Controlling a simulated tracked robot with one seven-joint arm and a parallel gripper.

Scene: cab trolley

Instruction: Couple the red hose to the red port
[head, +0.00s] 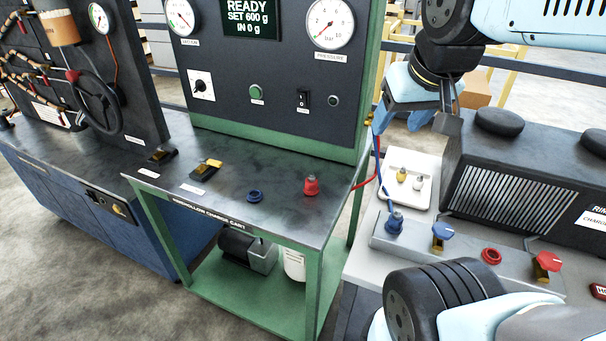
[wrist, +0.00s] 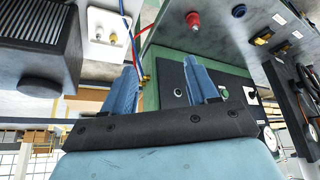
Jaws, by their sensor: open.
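The red hose's coupler (head: 311,186) stands upright on the metal top of the green cart, near its right side; it also shows at the top of the wrist view (wrist: 193,19). The red hose (head: 364,182) runs from it past the cart's right edge. The red port (head: 491,256) is a low red ring on the grey block at right, between the blue-handled and red-handled valves, with nothing on it. My gripper (head: 411,125) is open and empty, above the gap between cart and right bench, apart from the coupler. In the wrist view its fingers (wrist: 160,66) are spread.
A blue coupler (head: 394,222) stands on the grey block's left end, its blue hose (head: 377,150) rising close to my gripper. An empty blue ring (head: 255,196) sits on the cart. A blue valve (head: 443,231) and red valve (head: 547,262) flank the port. The gauge panel (head: 270,85) rises behind.

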